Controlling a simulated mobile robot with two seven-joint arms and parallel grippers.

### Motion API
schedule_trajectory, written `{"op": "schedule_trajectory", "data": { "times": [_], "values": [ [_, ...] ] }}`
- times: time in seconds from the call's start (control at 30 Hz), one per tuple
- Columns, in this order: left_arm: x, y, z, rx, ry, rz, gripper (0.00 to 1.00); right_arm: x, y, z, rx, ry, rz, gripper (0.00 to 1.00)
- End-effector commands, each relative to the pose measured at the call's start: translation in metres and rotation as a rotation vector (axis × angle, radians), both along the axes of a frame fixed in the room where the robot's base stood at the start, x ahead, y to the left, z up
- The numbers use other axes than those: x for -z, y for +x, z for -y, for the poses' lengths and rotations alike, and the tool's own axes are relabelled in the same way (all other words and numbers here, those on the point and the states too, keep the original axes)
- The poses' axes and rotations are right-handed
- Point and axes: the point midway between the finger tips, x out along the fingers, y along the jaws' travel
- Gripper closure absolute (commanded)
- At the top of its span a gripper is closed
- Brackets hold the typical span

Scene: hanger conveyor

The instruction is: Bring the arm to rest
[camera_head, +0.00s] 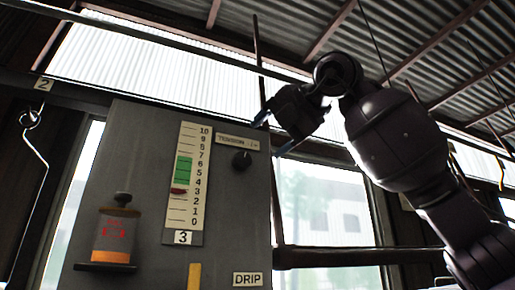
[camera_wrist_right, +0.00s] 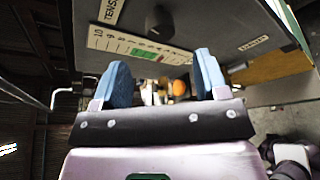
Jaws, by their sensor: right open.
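My right arm (camera_head: 395,140) comes in from the lower right of the head view and bends over at the top. Its gripper (camera_head: 272,134) points left and down, near the right edge of the grey panel (camera_head: 130,150). In the right wrist view the two blue fingers of the gripper (camera_wrist_right: 162,82) stand apart with nothing held between them. The panel's black knob (camera_head: 241,160) is left of the fingertips, and the knob also shows beyond the fingers in the wrist view (camera_wrist_right: 160,22). My left gripper is in neither view.
The panel carries a numbered scale (camera_head: 185,180) with a green band and red pointer, an orange-and-clear container (camera_head: 115,235) and a DRIP label (camera_head: 248,279). A wire hook (camera_head: 32,140) hangs at the left. A dark horizontal bar (camera_head: 340,256) runs below my arm.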

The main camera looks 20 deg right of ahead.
Motion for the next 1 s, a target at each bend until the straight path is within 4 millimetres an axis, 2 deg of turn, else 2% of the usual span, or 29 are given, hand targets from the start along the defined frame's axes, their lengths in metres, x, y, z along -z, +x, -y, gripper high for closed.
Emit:
{"op": "schedule_trajectory", "data": {
  "times": [0.23,1.0],
  "values": [
    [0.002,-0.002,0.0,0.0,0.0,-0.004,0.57,-0.004,-0.016,0.005,-0.001,0.0,0.0,0.33],
    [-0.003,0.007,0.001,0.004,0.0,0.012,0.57,-0.005,-0.017,0.005,-0.001,0.0,0.001,0.33]
  ]
}}
